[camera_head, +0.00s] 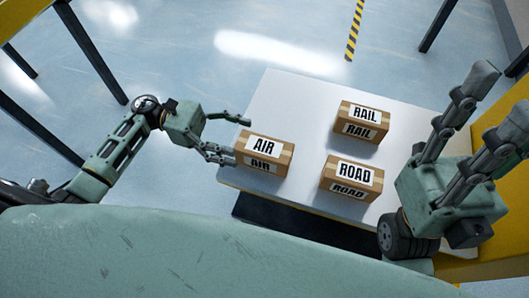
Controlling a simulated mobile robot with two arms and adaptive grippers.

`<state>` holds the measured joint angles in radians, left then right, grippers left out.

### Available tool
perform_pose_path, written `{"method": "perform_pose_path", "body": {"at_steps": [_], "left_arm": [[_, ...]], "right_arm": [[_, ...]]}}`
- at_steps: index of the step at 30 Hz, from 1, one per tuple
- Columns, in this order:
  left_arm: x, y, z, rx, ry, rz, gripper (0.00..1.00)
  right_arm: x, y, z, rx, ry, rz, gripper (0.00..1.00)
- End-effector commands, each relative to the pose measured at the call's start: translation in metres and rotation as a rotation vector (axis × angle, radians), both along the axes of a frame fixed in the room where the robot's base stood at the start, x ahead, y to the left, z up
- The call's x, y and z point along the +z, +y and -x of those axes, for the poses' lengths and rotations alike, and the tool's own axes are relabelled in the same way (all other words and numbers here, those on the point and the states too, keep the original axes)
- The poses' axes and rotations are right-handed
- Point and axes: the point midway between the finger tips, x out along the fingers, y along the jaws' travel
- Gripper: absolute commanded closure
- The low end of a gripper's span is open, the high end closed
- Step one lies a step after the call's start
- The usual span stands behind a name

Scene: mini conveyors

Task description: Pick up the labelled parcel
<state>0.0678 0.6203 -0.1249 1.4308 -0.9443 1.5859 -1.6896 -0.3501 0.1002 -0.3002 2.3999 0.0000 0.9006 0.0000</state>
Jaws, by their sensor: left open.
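Three brown cardboard parcels with white labels sit on a light grey table (300,100). The AIR parcel (282,160) is at the left edge, the RAIL parcel (343,117) at the back, and the ROAD parcel (326,178) at the front right. My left gripper (238,141) is open and empty at the left of the AIR parcel. Its upper fingertip is beyond the parcel's back left corner. Its lower fingertip is at the parcel's left side; I cannot tell whether it touches. My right gripper (503,94) has its fingers spread, empty, at the right, apart from the parcels.
Yellow structures with dark legs stand at the top left and the right. A yellow-black floor stripe (354,30) runs behind the table. The table is bare between the AIR and RAIL parcels.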

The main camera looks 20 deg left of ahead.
Motion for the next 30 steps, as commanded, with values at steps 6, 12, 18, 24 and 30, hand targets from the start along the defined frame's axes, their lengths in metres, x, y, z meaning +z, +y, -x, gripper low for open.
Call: {"method": "perform_pose_path", "body": {"at_steps": [6,12,18,24,30], "left_arm": [[-0.027,-0.014,0.001,-0.003,-0.002,0.003,0.31],[-0.027,-0.026,0.001,0.0,0.0,0.0,0.31],[-0.027,-0.046,0.002,-0.001,0.0,0.003,0.31],[-0.027,-0.073,0.003,0.0,0.0,0.002,0.31],[-0.027,-0.075,0.003,0.001,0.001,0.0,0.31]], "right_arm": [[-0.01,0.0,0.0,0.0,-0.002,-0.001,0.6],[-0.01,0.0,0.0,0.0,-0.001,0.0,0.6],[-0.011,0.0,0.0,0.0,0.0,0.0,0.6],[-0.013,0.0,0.0,0.0,0.0,0.0,0.6],[-0.012,0.0,0.0,0.0,0.0,0.0,0.6]]}}
